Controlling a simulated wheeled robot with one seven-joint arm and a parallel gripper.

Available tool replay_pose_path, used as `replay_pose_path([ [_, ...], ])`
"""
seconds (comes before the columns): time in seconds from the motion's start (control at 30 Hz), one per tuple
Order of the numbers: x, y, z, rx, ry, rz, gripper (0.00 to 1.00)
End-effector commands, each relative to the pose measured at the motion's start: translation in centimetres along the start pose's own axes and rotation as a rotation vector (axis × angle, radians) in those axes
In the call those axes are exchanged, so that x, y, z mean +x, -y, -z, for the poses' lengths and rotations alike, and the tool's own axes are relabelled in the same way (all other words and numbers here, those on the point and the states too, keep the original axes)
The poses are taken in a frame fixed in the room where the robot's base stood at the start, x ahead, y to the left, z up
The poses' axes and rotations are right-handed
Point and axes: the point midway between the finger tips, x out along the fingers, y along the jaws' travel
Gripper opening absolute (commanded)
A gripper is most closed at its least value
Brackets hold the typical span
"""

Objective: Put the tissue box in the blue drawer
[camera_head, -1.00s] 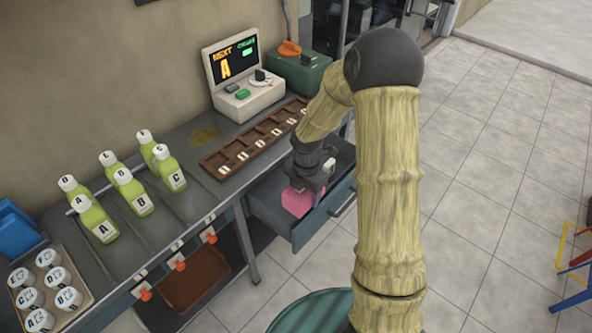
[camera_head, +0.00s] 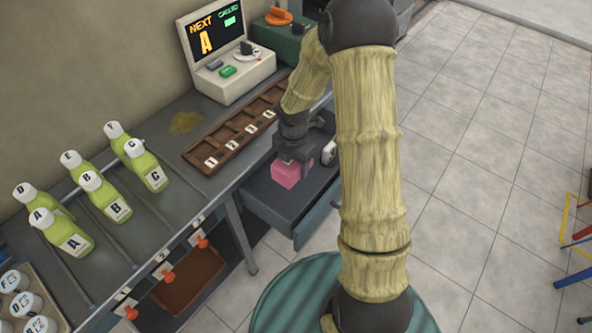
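The pink tissue box (camera_head: 285,174) is inside the open blue-grey drawer (camera_head: 268,213), which sticks out from under the counter. My gripper (camera_head: 296,159) is right above the box, pointing down, and seems to touch its top or far side. The fingertips are small and partly hidden, so I cannot tell whether they hold the box. The box looks at or just above the drawer floor. My arm hides part of the drawer's right side.
A white rounded object (camera_head: 329,152) shows at the drawer's far right. On the counter (camera_head: 150,235) are green bottles (camera_head: 107,199), a brown compartment tray (camera_head: 222,157) and a screen machine (camera_head: 226,75). A brown bin (camera_head: 190,280) is below. Open floor (camera_head: 470,150) lies at right.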

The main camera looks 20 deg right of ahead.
Motion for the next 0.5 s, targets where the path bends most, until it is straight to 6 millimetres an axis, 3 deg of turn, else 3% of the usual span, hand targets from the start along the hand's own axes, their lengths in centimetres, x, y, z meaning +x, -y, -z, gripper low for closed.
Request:
replay_pose_path([
  [0.33,5.2,0.0,0.1,-0.001,-0.002,0.003,0.35],
  [0.5,6.3,-0.3,0.3,-0.008,0.0,0.0,0.35],
])
